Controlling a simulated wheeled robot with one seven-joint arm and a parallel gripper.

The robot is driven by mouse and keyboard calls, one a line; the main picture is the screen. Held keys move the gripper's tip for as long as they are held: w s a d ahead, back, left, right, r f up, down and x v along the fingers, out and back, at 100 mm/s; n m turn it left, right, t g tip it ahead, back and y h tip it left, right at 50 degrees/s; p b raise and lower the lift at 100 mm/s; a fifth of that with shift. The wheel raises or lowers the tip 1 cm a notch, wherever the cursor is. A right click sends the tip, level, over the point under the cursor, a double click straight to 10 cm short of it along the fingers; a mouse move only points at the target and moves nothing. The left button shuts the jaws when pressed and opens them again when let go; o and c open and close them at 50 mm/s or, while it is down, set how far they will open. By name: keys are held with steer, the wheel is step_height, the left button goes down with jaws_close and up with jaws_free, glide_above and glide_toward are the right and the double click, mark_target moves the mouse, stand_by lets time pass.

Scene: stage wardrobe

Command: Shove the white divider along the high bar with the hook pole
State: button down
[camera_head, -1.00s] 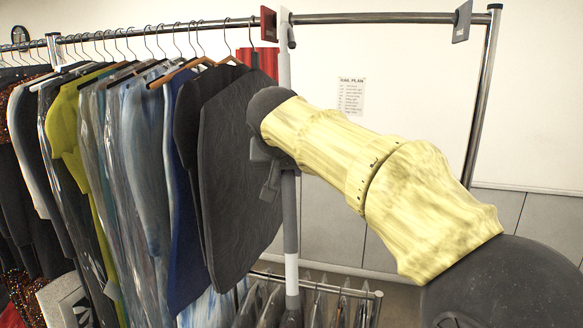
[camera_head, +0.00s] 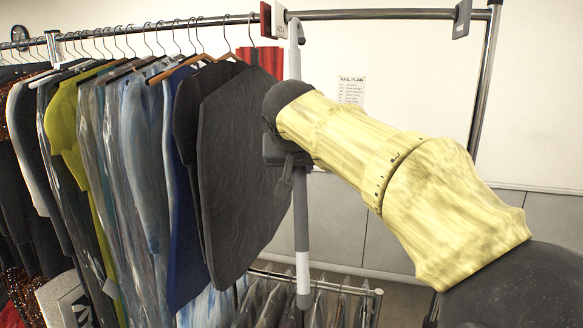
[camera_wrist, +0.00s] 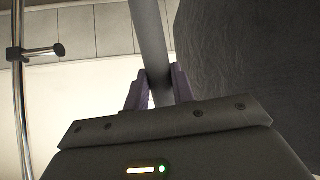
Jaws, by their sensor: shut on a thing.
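The white divider (camera_head: 279,19) hangs on the high bar (camera_head: 385,15), just right of a red divider (camera_head: 265,19). My gripper (camera_head: 289,152), partly hidden by my arm, is shut on the hook pole (camera_head: 302,225). The pole stands nearly upright, and its hooked top (camera_head: 296,32) is at bar height just right of the white divider. I cannot tell whether they touch. In the wrist view the two fingers (camera_wrist: 160,90) close around the pole (camera_wrist: 150,40).
Several garments, the nearest a dark grey one (camera_head: 240,170), hang left of the dividers. Another grey divider (camera_head: 462,18) is near the bar's right end by the upright post (camera_head: 487,85). The bar between is clear. A low rail (camera_head: 330,285) with garments stands below.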

mark_target(306, 201)
steer(key=shift+s+d, duration=0.2)
steer(key=shift+d, duration=0.65)
steer(key=shift+f+b, duration=3.85)
steer(key=shift+f, duration=0.2)
steer(key=s+a+b, duration=0.3)
steer(key=s, duration=1.2)
steer(key=s+a+b, duration=0.3)
steer(key=s, duration=1.1)
steer(key=shift+s+a+r+b, duration=0.25)
steer(key=shift+s+a+b, duration=0.05)
steer(key=shift+s+a, duration=0.1)
steer(key=shift+w+d+f, duration=0.1)
steer(key=shift+w+f, duration=0.1)
steer(key=shift+w, duration=0.05)
